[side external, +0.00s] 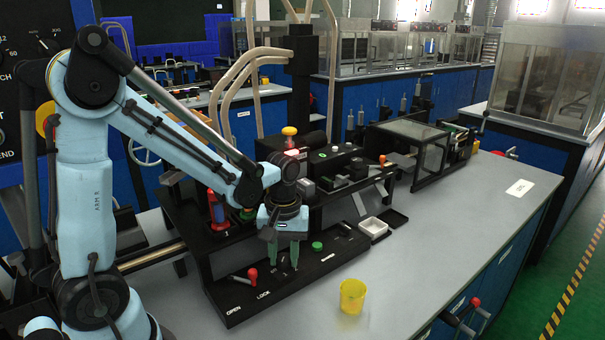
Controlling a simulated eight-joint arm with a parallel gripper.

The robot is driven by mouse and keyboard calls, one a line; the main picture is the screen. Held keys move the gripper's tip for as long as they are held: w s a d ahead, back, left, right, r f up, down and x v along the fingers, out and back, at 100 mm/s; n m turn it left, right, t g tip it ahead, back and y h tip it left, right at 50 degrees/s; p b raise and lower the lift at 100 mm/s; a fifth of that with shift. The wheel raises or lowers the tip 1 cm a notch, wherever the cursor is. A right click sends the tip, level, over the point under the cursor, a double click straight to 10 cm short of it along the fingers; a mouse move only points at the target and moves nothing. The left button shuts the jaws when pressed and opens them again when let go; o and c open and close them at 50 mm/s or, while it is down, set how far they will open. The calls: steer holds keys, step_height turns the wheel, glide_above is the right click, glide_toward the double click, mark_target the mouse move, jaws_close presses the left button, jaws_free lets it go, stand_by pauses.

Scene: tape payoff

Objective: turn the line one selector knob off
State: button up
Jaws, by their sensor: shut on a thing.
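My gripper (283,264) points down at the black sloped control panel (240,312) at the front of the machine. Its two green fingers are closed around a small dark part on the panel, which I take to be the selector knob. The fingers and the dark surface hide most of the knob, and I cannot read its label or which way it points. To the left of the fingers is a red-tipped lever (252,274) near the words OPEN and LOCK. To the right is a green button (317,246).
A yellow cup (353,296) stands on the grey bench (430,270) right of the panel. A white tray (373,227) lies behind it. The bench's right side is mostly clear.

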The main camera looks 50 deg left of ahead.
mark_target(284, 258)
steer(key=m, duration=0.4)
steer(key=shift+m, duration=2.2)
steer(key=o, duration=1)
steer(key=shift+o, duration=0.2)
step_height(284, 258, up, 12)
steer(key=shift+d+r, duration=0.1)
